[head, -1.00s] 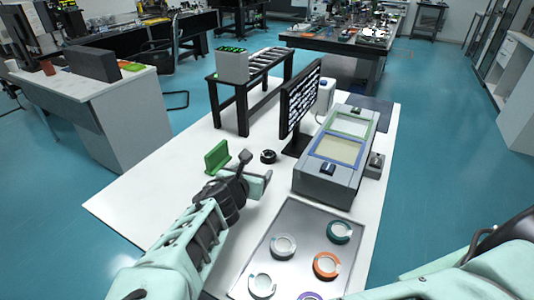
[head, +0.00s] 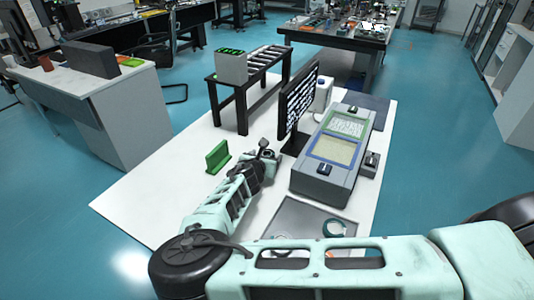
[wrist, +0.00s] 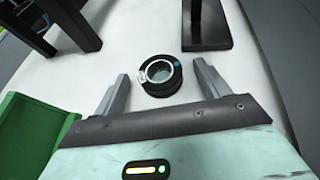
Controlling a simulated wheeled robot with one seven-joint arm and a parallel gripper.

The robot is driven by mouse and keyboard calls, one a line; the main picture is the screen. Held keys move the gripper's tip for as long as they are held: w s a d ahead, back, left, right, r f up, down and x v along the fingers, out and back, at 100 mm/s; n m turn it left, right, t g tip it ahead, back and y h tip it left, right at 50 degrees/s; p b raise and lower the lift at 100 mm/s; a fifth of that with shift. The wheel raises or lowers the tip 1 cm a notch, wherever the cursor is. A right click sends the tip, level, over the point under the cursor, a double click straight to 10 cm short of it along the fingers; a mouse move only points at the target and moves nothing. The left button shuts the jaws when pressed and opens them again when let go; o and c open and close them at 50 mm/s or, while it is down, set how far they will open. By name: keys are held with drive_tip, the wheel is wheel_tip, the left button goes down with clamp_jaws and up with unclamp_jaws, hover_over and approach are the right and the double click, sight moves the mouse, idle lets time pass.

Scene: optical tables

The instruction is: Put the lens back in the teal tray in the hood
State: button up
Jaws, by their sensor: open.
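The lens (wrist: 158,73) is a clear disc with a pale rim and a small teal mark, in or on a round black ring on the white table. In the wrist view it lies between and slightly beyond the fingertips of my gripper (wrist: 161,80). The fingers are apart and empty. In the head view my gripper (head: 267,154) is low over the table by the monitor foot and mostly hides the lens. I cannot make out a hood or a teal tray for certain.
A green block (head: 217,156) stands left of my gripper. A black monitor (head: 298,101) and a grey box (head: 325,185) with green-framed and blue-framed panels stand to the right. A grey tray (head: 290,217) with a teal ring (head: 334,228) is partly hidden by my arm.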

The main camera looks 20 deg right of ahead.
drive_tip(key=shift+w+d+f, duration=0.15)
drive_tip(key=shift+w, duration=0.05)
drive_tip(key=c, duration=1.2)
